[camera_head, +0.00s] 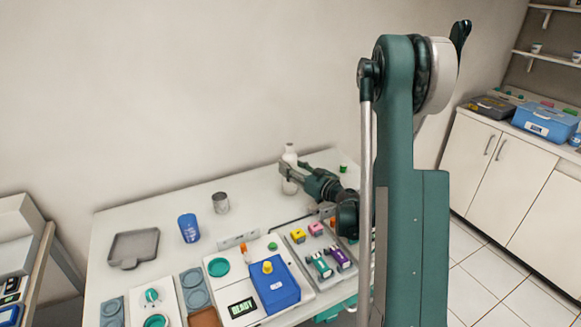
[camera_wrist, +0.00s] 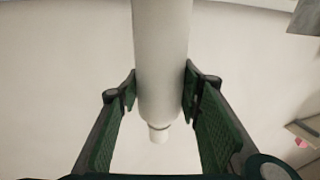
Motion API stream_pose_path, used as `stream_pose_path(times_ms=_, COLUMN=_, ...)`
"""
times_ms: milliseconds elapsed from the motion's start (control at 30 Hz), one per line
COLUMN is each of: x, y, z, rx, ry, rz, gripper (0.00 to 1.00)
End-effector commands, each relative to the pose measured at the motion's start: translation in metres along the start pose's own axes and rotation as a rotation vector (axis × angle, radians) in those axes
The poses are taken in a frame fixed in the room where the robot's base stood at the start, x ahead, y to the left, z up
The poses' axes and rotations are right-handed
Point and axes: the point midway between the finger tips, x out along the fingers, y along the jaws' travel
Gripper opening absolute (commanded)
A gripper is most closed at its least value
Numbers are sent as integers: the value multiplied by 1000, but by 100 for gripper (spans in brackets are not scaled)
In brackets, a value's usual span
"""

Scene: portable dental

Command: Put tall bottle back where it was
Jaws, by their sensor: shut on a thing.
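The tall bottle (camera_head: 290,157) is white with a narrower neck, and it stands upright at the back edge of the white table. It also fills the middle of the wrist view (camera_wrist: 162,60), with its narrow end toward the bottom of the picture. My gripper (camera_head: 291,171) is shut on it, with one green-padded finger at each side of the bottle in the wrist view (camera_wrist: 160,90). The gripper hides part of the bottle's middle in the head view. I cannot tell whether the bottle's base touches the table.
A grey can (camera_head: 221,203), a blue cup (camera_head: 189,228) and a grey tray (camera_head: 134,248) stand to the left on the table (camera_head: 160,208). A blue box (camera_head: 277,288), colored blocks and devices fill the front. A small green-topped item (camera_head: 343,168) is right of the bottle.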

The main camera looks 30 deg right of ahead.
Motion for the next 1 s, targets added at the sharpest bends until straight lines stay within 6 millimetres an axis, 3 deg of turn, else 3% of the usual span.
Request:
stream_pose_path(times_ms=33, x=0, y=0, z=1, rx=0, ry=0, rz=0, gripper=38)
stream_pose_path(times_ms=133, x=0, y=0, z=0, rx=0, ry=0, rz=0, gripper=50)
stream_pose_path(times_ms=667, x=0, y=0, z=-4, rx=0, ry=0, rz=0, gripper=50)
stream_pose_path(times_ms=1000, x=-31, y=0, z=-10, rx=0, ry=0, rz=0, gripper=50)
